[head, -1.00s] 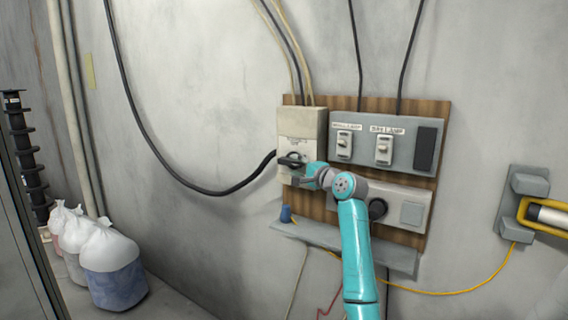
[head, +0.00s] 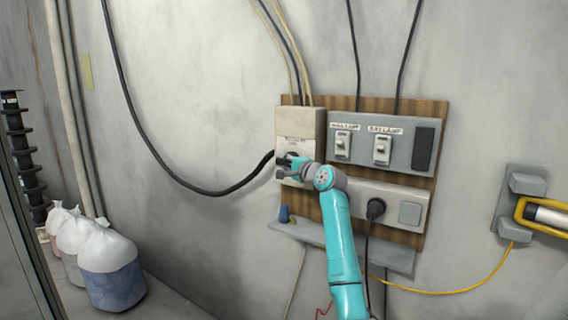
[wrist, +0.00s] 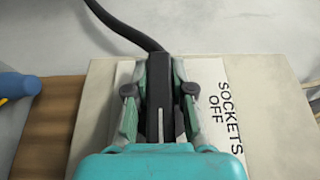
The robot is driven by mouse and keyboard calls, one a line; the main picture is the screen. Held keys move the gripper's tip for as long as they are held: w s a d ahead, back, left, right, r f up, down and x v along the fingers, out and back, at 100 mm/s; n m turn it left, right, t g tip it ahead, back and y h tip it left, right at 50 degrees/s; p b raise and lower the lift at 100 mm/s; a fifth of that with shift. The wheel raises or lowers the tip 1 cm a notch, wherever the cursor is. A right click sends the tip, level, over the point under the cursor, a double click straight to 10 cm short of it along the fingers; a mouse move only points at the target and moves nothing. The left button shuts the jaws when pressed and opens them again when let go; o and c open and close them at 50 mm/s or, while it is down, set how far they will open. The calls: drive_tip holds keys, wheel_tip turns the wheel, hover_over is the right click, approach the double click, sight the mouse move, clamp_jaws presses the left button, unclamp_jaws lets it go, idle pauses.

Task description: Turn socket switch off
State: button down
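The socket switch is a cream box (head: 309,122) at the upper left of a wooden wall board, with a black rotary handle (wrist: 161,98) on its front. A white label (wrist: 215,85) beside the handle reads "SOCKETS OFF". In the wrist view my gripper (wrist: 160,100) has one finger on each side of the handle, closed in against it. The handle has a white line and lies lengthwise between the fingers. In the head view my gripper (head: 286,169) is at the box's lower front and hides much of the handle.
A grey panel with two lamp switches (head: 382,148) sits right of the box. Below it, a socket strip (head: 411,213) holds a black plug (head: 376,208). A shelf (head: 325,240) with a blue object (head: 284,214) juts out below. A black cable (head: 225,190) enters the box's left side.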

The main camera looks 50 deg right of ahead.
idle(0.4)
drive_tip(key=g, duration=0.2)
drive_tip(key=n+g+y, duration=0.1)
drive_tip(key=shift+f+g, duration=0.2)
drive_tip(key=shift+g, duration=0.2)
drive_tip(key=g, duration=0.2)
drive_tip(key=n+g, duration=0.1)
drive_tip(key=g, duration=0.1)
drive_tip(key=shift+s+f+n, duration=0.2)
drive_tip(key=shift+f+n, duration=0.1)
drive_tip(key=shift+f, duration=0.05)
drive_tip(key=g, duration=0.3)
drive_tip(key=n+g, duration=0.1)
drive_tip(key=shift+s+f, duration=0.2)
drive_tip(key=shift+s, duration=0.05)
drive_tip(key=g, duration=0.4)
drive_tip(key=shift+s+f+n+g, duration=0.1)
drive_tip(key=shift+s+n+g, duration=0.3)
drive_tip(key=c, duration=1)
unclamp_jaws()
